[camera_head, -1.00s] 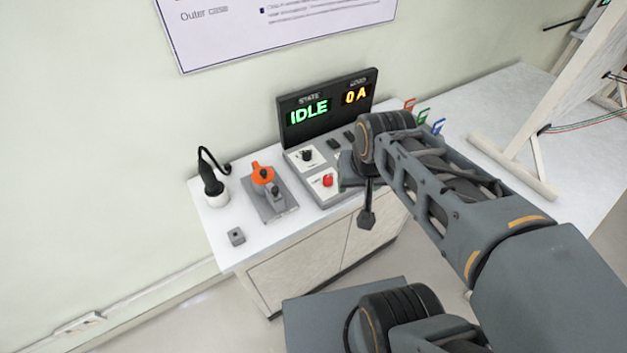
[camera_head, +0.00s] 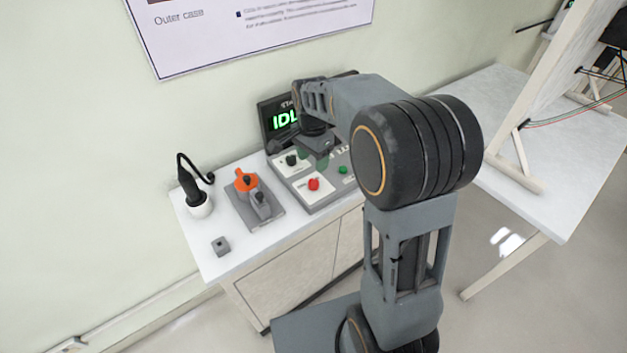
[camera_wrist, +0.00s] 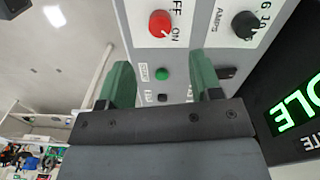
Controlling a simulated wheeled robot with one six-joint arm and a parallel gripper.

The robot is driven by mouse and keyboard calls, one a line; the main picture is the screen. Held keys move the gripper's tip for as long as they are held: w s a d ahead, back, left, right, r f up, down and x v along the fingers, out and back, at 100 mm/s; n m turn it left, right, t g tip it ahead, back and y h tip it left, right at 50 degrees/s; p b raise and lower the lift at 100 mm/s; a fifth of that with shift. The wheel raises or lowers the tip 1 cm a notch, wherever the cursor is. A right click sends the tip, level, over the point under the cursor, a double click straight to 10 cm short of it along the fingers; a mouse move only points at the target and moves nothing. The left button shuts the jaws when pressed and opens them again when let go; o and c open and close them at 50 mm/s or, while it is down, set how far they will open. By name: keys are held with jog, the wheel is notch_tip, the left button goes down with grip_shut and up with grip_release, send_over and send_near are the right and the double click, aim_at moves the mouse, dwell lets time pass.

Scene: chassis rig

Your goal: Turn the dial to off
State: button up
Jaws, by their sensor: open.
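The red dial (camera_head: 313,184) sits on a white plate on the grey control panel (camera_head: 325,199). In the wrist view the red dial (camera_wrist: 161,23) has ON and a partly cut-off OFF lettered beside it. A small pale mark shows on its edge, but its exact setting is hard to read. My gripper (camera_head: 315,160) hangs above the panel, just behind the red dial in the head view. In the wrist view my gripper (camera_wrist: 162,80) has its two green fingers wide apart with nothing between them, and the red dial lies beyond the fingertips.
A black AMPS knob (camera_head: 291,160) and a green button (camera_head: 343,170) share the panel. The display (camera_head: 280,120) behind it reads IDLE in part; my arm covers the rest. An orange-handled device (camera_head: 247,181), a black tool in a white cup (camera_head: 194,192) and a grey block (camera_head: 221,245) stand left.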

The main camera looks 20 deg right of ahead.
aim_at(313, 181)
notch_tip(313, 181, down, 8)
jog(key=shift+s+f, duration=0.1)
jog(key=shift+f, duration=0.15)
jog(key=shift+c, duration=0.2)
jog(key=c, duration=0.9)
